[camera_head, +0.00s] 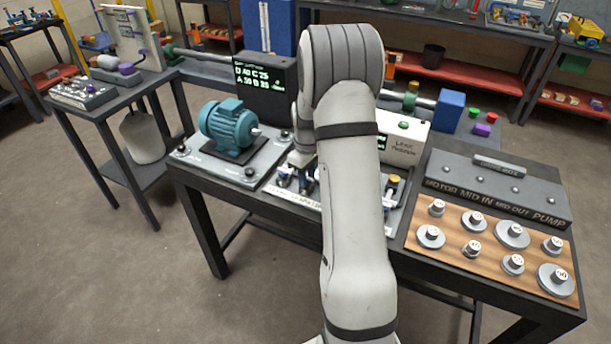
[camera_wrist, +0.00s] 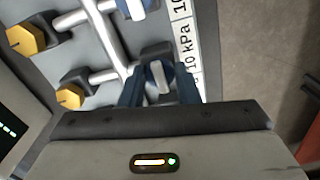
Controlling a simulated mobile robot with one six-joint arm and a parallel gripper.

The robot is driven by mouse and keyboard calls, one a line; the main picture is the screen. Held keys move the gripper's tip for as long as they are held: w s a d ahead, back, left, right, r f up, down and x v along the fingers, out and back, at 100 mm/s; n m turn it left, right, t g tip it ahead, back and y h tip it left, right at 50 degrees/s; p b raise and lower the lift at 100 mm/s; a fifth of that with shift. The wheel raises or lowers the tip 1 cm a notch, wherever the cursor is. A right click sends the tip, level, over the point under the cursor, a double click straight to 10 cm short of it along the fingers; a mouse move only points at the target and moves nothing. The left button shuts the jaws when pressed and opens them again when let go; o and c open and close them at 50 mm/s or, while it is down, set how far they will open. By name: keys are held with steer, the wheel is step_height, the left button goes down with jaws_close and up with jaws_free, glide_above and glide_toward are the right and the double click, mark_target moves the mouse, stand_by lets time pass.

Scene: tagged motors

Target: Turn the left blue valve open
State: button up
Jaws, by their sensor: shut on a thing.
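The left blue valve (camera_wrist: 160,76) shows in the wrist view with its pale handle bar between the fingers of my gripper (camera_wrist: 161,88). The fingers are shut on it, one on each side. A second blue valve (camera_wrist: 136,9) with a pale handle is partly cut off at the top edge of the wrist view. In the head view, blue valve parts (camera_head: 285,178) show on the bench panel left of my arm, which hides much of the panel and my gripper's tips.
Two yellow hexagonal knobs (camera_wrist: 70,96) and grey pipes (camera_wrist: 108,40) lie close left of the gripper. A kPa label strip (camera_wrist: 187,50) runs on its right. A teal motor (camera_head: 229,126) stands left on the bench. A board of round weights (camera_head: 490,250) lies right.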

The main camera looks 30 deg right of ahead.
steer(key=shift+a, duration=0.15)
steer(key=c, duration=0.3)
steer(key=shift+m, duration=0.3)
steer(key=m+b, duration=0.1)
steer(key=m, duration=0.2)
steer(key=shift+f+b, duration=0.1)
steer(key=shift+b, duration=0.25)
steer(key=m+b, duration=0.1)
steer(key=m, duration=0.4)
steer(key=m+b, duration=0.1)
steer(key=m, duration=0.3)
steer(key=shift+m, duration=0.3)
steer(key=m, duration=0.4)
steer(key=shift+m+b, duration=0.3)
steer(key=shift+b, duration=0.1)
